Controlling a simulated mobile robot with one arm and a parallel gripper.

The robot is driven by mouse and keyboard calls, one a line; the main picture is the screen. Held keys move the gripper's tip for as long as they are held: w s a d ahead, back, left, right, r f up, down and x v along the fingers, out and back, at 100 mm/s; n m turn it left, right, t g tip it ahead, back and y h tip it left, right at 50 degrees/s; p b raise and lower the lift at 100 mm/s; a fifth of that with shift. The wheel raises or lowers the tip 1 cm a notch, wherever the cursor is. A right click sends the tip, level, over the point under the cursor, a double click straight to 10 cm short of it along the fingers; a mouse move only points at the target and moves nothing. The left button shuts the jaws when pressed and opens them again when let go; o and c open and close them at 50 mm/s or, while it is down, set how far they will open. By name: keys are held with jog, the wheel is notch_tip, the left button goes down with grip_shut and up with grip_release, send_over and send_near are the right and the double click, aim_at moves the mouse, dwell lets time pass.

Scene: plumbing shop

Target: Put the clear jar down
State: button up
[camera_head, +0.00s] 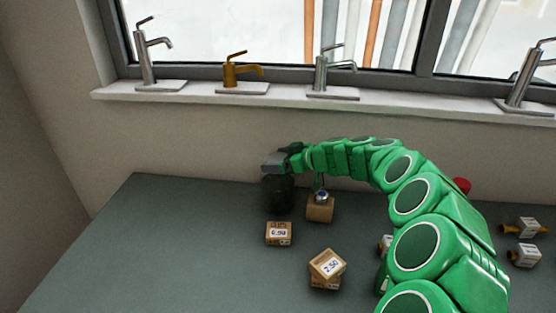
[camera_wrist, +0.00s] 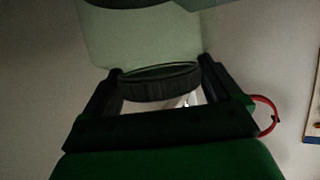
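The clear jar (camera_head: 278,196) looks dark and see-through below my gripper (camera_head: 277,163) in the head view, near the back left of the grey-green table. In the wrist view, its black ridged lid (camera_wrist: 160,82) sits between the two black fingers of my gripper (camera_wrist: 160,92), with a finger close against each side. The pale clear body (camera_wrist: 140,45) extends beyond the lid. My gripper is shut on the jar at its lid. The jar looks upright in the head view. I cannot tell whether its base touches the table.
A cardboard box (camera_head: 320,209) with a small metal part on top stands just right of the jar. A price-marked box (camera_head: 278,234) and a small stack (camera_head: 327,266) lie in front. The table (camera_head: 150,245) is bare at left. Faucets line the windowsill (camera_head: 200,98) behind.

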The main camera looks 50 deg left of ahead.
jog(key=shift+o, duration=0.5)
jog(key=shift+r, duration=0.1)
jog(key=v, duration=1.2)
jog(key=shift+w+r, duration=0.1)
